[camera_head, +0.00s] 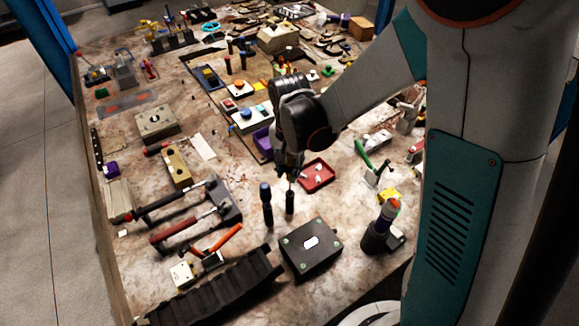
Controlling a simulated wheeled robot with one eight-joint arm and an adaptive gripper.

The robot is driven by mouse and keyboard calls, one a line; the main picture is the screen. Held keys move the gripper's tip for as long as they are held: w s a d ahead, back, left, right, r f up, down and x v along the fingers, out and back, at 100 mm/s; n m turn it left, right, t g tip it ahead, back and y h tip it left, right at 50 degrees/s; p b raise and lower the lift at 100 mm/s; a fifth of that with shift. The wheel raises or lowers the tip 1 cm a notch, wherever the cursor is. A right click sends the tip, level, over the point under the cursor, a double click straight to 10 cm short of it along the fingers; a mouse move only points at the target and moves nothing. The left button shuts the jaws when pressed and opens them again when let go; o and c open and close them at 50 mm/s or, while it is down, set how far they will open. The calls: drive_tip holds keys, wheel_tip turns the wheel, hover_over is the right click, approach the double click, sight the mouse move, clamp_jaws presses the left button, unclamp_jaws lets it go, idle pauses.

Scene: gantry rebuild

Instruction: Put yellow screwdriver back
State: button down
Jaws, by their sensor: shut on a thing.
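My gripper (289,171) points down above the middle of the worn table. It is shut on a slim tool that looks like a screwdriver; a thin shaft shows just below the fingertips. The fingers and wrist hide most of it, and I cannot make out a yellow handle. Straight below stands a dark upright piece (290,202); I cannot tell whether it is the lower part of the held tool or a separate thing. A dark upright screwdriver-like tool (267,205) stands just to its left, apart from my gripper.
A black box with a white top patch (311,246) lies in front, beside a black ribbed strip (212,289). Hammers (183,227) lie at the left. A red tray (317,176) is just right of my gripper. A dark cylinder (379,236) stands at the right.

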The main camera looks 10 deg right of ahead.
sight(290, 155)
drive_tip(key=shift+f+b, duration=2.1)
drive_tip(key=shift+f, duration=0.4)
drive_tip(key=shift+f+b, duration=0.9)
drive_tip(key=shift+f, duration=0.05)
drive_tip(key=c, duration=1.2)
unclamp_jaws()
drive_tip(key=shift+c, duration=0.2)
wheel_tip(290, 155, up, 12)
drive_tip(key=shift+r, duration=0.1)
